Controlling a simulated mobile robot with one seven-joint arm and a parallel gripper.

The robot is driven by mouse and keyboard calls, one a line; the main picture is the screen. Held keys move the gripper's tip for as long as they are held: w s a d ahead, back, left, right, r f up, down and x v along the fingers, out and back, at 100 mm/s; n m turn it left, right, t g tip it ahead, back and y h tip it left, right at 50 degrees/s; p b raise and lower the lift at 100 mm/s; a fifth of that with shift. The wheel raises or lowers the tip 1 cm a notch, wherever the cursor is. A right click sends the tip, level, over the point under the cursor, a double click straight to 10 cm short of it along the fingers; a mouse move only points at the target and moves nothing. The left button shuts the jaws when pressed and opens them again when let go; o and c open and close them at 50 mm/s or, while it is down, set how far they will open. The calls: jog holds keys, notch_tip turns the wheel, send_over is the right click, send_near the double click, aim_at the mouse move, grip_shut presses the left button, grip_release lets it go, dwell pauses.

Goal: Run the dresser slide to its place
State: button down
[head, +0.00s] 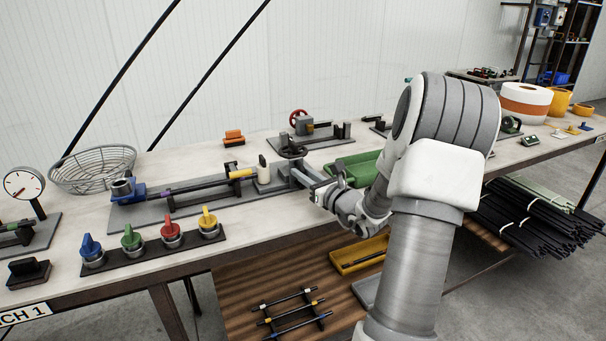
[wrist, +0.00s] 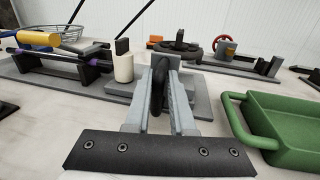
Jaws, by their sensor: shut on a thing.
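My gripper (head: 298,174) is at the right end of the long grey fixture (head: 190,211). In the wrist view its two grey fingers (wrist: 165,80) are shut on a dark, upright, loop-shaped handle (wrist: 158,88), seen nearly edge-on. I take this handle to be part of the dresser slide; how it joins the fixture is hidden behind the fingers. A cream post with a black top (wrist: 123,62) stands just left of the fingers, and also shows in the head view (head: 263,170). A black handwheel (wrist: 180,46) is just beyond the fingertips.
A green tray (wrist: 290,128) lies close right of my gripper. Several coloured knobs (head: 171,236) stand in front. A wire basket (head: 93,172) is at the far left.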

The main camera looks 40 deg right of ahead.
jog(key=shift+a, duration=0.1)
jog(key=d, duration=0.3)
jog(key=shift+s+d+r, duration=0.1)
jog(key=shift+s+d, duration=0.1)
jog(key=shift+s, duration=0.15)
jog(key=c, duration=0.8)
grip_release()
jog(key=shift+c, duration=0.2)
jog(key=shift+s, duration=0.1)
jog(key=s+p, duration=0.1)
jog(key=s, duration=1.6)
jog(key=shift+s+a+p, duration=0.15)
jog(key=shift+a+p, duration=0.2)
jog(key=shift+p, duration=0.05)
jog(key=shift+a, duration=0.1)
